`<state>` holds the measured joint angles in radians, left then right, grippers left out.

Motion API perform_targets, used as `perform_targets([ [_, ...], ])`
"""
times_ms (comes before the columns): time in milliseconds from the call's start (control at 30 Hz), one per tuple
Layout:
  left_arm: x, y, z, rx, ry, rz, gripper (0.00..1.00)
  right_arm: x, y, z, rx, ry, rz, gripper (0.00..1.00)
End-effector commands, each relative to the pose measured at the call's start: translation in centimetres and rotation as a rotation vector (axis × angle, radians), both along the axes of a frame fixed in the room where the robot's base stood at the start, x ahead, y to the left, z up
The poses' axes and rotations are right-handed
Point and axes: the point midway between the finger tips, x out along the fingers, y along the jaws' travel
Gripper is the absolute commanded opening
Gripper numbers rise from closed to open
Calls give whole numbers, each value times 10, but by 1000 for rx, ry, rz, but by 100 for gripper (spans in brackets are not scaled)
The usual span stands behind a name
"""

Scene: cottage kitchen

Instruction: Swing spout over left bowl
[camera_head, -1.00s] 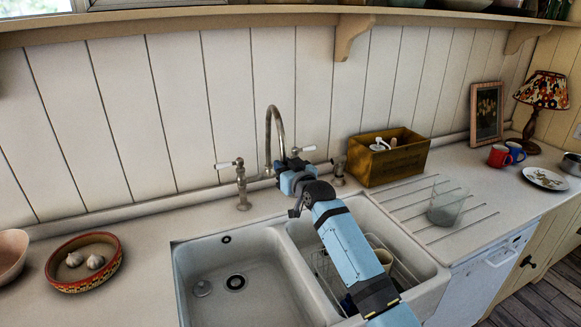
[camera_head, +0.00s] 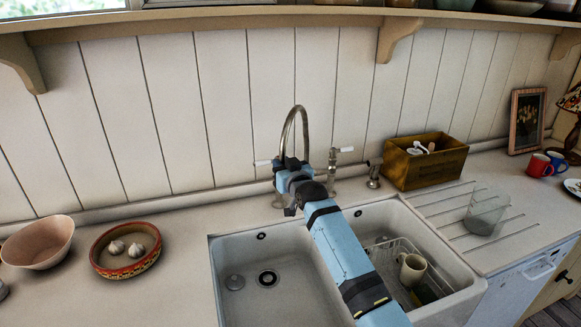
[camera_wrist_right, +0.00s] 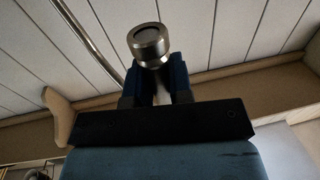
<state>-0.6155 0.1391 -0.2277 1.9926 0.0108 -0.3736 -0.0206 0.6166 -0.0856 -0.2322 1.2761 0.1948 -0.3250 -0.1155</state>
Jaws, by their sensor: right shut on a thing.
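The metal gooseneck spout (camera_head: 301,118) rises behind the sink and curves down to the left, its end hidden behind my right gripper (camera_head: 285,170) in the head view. In the right wrist view the round metal spout end (camera_wrist_right: 147,44) sits between the two dark blue fingers of my right gripper (camera_wrist_right: 156,76), which is shut on it. The gripper is at the back rim of the sink, behind the left bowl (camera_head: 250,262). My left gripper is not in view.
The right bowl (camera_head: 372,220) holds a wire rack with a cream mug (camera_head: 412,269). Tap handles (camera_head: 340,156) flank the spout. A wooden box (camera_head: 424,168) and a glass (camera_head: 486,212) stand at right; a red-patterned bowl (camera_head: 124,262) with garlic sits at left.

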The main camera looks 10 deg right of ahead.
Motion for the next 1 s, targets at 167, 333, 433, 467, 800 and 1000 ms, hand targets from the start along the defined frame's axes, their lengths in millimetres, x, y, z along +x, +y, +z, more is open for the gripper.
perform_targets([
  [167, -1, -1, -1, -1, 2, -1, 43, 4, 6, -1, -6, 0, 0, 0],
  [333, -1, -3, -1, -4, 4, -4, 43, 4, 7, 0, -6, 0, 0, 0],
  [433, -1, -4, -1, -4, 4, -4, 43, 4, 7, 0, -6, 0, 0, 0],
  [467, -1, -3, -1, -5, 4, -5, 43, 4, 7, 0, -6, 0, 0, 0],
  [800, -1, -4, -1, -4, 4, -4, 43, 4, 7, 0, -4, 0, 0, 44],
  [1000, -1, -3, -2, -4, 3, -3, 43, 4, 6, -1, -3, 0, 0, 44],
])
